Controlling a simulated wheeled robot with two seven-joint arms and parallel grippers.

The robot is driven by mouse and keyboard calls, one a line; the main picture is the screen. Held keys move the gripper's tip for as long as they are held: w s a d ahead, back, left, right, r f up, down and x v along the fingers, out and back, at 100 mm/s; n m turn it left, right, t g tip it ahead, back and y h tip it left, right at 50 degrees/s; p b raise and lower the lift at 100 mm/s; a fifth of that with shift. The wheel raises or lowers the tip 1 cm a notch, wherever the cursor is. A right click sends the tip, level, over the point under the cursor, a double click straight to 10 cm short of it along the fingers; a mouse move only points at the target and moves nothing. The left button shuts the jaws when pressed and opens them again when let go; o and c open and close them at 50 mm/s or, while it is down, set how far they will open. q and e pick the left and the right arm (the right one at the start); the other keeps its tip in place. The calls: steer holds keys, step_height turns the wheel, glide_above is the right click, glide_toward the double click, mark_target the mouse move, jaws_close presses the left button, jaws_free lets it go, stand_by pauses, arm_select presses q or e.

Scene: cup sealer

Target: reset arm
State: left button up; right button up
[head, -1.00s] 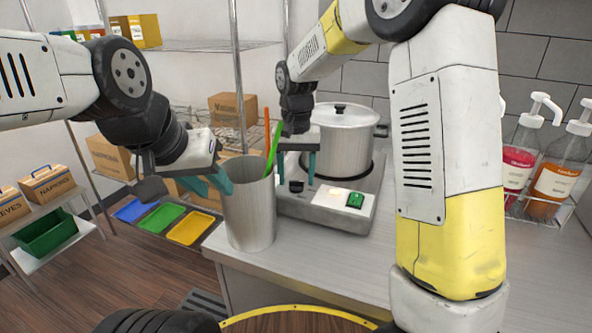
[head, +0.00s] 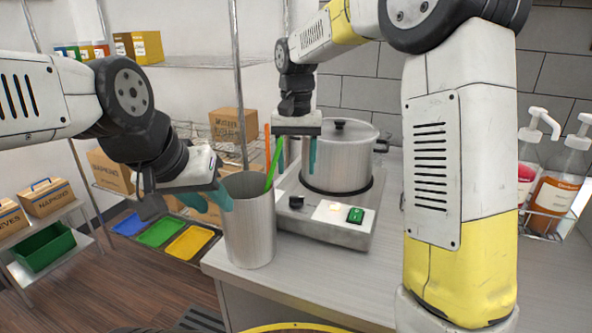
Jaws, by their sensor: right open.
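A tall metal cup (head: 250,235) stands upright near the left edge of the counter, with a green and an orange utensil (head: 272,160) sticking out of it. My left gripper (head: 212,198) is at the cup's left side, its teal fingers close to the rim. Whether they touch or grip the wall I cannot tell. My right gripper (head: 297,152) points down, open and empty, behind the cup and in front of the lidded pot (head: 342,160). Its teal fingers are apart, one partly hidden by the utensils.
The pot sits on a hot plate (head: 325,220) with a green switch. Pump bottles (head: 557,190) stand at the right. Shelves at the left hold boxes (head: 46,197) and coloured trays (head: 188,243). The counter front (head: 300,290) is clear.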

steer(key=s+d+r+t+y, duration=0.2)
steer(key=s+d+r, duration=0.3)
steer(key=s+d, duration=0.4)
steer(key=s+d+f+n+t, duration=0.1)
steer(key=s+d+t, duration=0.3)
steer(key=s, duration=0.8)
steer(key=shift+d+f, duration=0.4)
steer(key=shift+f, duration=0.05)
